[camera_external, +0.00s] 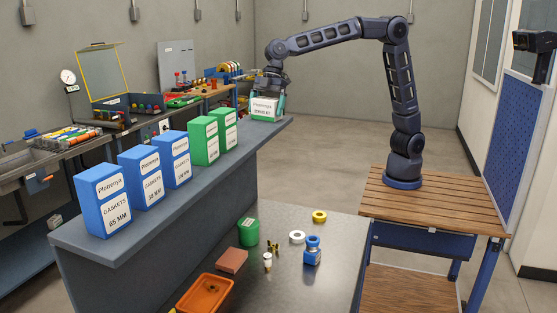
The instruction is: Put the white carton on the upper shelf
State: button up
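The white carton (265,108), with a green lower part and a printed label, is at the far end of the grey upper shelf (262,136). It looks upright and at shelf level; a small gap beneath it cannot be ruled out. My gripper (268,94) points down over the carton, with a teal finger visible close along its right side. The other finger is mostly hidden, so whether they press on the carton cannot be told.
Blue boxes (104,203) and green boxes (204,141) stand in a row along the shelf. The lower counter holds a green canister (248,232), a blue bottle (312,251), a red-brown block (231,261) and an orange tray (205,294). Bare shelf lies between the green boxes and the carton.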

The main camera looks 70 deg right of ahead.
jog(key=v, duration=1.2)
jog(key=shift+r, duration=0.2)
jog(key=s+d+f+m+t+h, duration=0.1)
jog(key=s+d+m, duration=0.3)
jog(key=d, duration=0.9)
jog(key=s+d+f+m+t+h, duration=0.1)
jog(key=s+d+f+m, duration=0.15)
jog(key=d, duration=1.15)
jog(key=s+d+f+m+t+h, duration=0.1)
jog(key=s+d+f+m, duration=0.3)
jog(key=s+d+f, duration=0.3)
jog(key=s+d+f+m+h, duration=0.1)
jog(key=s+d+f+m, duration=0.4)
jog(key=s+d, duration=0.7)
notch_tip(320, 180, down, 2)
jog(key=shift+s+f+t+h, duration=0.2)
jog(key=shift+s+t+h, duration=0.15)
jog(key=shift+s, duration=0.6)
